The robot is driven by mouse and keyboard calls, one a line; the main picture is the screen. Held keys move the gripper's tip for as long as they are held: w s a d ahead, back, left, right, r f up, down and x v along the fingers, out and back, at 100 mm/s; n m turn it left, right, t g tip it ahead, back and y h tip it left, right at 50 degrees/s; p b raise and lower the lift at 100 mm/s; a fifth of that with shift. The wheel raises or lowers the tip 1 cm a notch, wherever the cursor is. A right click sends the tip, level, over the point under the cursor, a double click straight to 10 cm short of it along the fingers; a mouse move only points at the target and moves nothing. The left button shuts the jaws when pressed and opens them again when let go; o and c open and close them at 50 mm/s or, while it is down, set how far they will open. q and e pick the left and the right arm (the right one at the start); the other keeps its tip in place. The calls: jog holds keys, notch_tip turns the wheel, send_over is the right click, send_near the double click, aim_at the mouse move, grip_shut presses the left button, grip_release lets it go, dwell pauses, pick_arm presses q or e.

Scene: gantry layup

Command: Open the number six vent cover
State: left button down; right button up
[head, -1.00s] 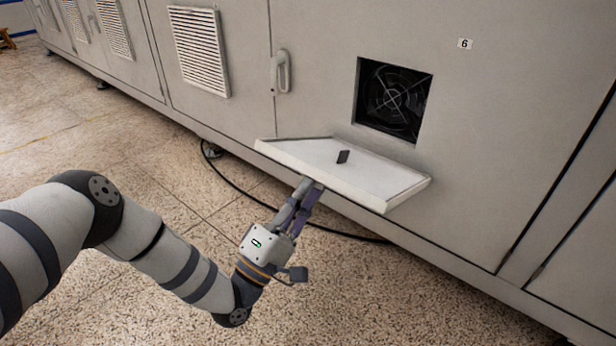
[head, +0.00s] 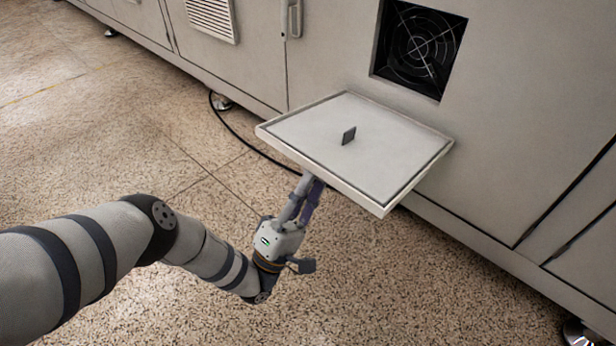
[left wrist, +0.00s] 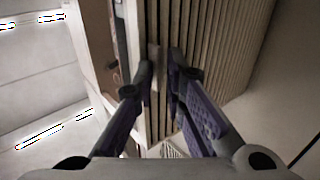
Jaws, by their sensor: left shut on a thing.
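The vent cover (head: 300,133) stands swung out from the cabinet, its flat inner face turned up, with a small dark tab (head: 348,136) in the middle. Behind it the square opening with the fan (head: 420,47) is uncovered. My left gripper (head: 312,181) is under the cover's near edge, its fingertips partly hidden by it. In the left wrist view the cover's slatted face (left wrist: 205,40) shows close up. There my left gripper (left wrist: 161,80) is shut on a thin pale part of the cover. My right gripper is out of view.
The cabinet wall (head: 330,60) runs along the back, with another slatted vent (head: 211,17) and a door handle (head: 295,18) at upper left. A black cable (head: 238,137) lies on the floor along its base. The speckled floor (head: 420,290) in front is clear.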

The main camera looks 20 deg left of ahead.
pick_arm(q)
jog(key=shift+w+d, duration=0.25)
jog(key=shift+w, duration=0.35)
jog(key=c, duration=1.9)
grip_release()
jog(key=shift+o, duration=0.4)
jog(key=shift+w+d+f, duration=0.1)
jog(key=shift+w+f, duration=0.05)
jog(key=shift+f, duration=0.05)
jog(key=v, duration=1.2)
jog(key=shift+s+a, duration=0.3)
jog(key=shift+s, duration=0.05)
jog(key=shift+r, duration=0.15)
